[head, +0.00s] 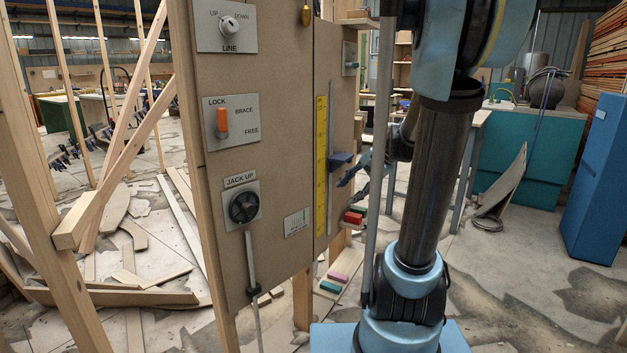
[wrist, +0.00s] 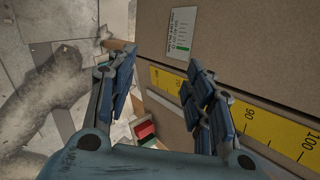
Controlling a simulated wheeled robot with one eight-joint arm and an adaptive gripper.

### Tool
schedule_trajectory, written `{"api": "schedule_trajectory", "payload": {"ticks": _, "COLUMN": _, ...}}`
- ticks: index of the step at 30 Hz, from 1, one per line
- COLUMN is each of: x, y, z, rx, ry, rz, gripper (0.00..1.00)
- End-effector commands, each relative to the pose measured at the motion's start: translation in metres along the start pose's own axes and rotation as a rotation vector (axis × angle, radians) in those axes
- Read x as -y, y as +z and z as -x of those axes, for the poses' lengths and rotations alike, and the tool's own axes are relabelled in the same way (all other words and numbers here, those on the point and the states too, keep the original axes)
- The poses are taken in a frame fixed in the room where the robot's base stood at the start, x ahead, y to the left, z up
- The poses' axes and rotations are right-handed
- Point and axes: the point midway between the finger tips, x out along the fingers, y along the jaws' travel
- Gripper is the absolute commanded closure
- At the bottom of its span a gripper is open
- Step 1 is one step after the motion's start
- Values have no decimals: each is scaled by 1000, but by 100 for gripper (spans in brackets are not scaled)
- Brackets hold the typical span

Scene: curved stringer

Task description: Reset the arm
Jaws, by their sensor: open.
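My gripper (head: 346,170) is partly hidden behind my own arm in the head view, with its blue fingers beside the yellow scale on the board. In the wrist view my gripper (wrist: 160,88) is open, with its two blue fingers spread and nothing between them. The right finger lies over the yellow scale (wrist: 250,116) in that view; I cannot tell whether it touches. The brown board (head: 285,150) stands upright to the left of my arm in the head view.
The board carries a LINE knob (head: 229,24), an orange LOCK lever (head: 222,122) and a black JACK UP knob (head: 244,207). A blue cabinet (head: 598,185) stands at the right. Timber lies on the left floor.

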Motion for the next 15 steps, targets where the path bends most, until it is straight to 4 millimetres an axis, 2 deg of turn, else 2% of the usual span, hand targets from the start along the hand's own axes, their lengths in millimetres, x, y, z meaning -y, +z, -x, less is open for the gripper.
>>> {"api": "schedule_trajectory", "payload": {"ticks": 1, "x": -11, "y": 11, "z": 0, "rx": -13, "ry": 27, "rz": 39, "gripper": 52}}
{"api": "schedule_trajectory", "payload": {"ticks": 6, "x": -48, "y": 36, "z": 1, "rx": -57, "ry": 124, "rz": 178, "gripper": 52}}
{"api": "schedule_trajectory", "payload": {"ticks": 15, "x": -118, "y": 68, "z": 4, "rx": -119, "ry": 301, "rz": 429, "gripper": 52}}
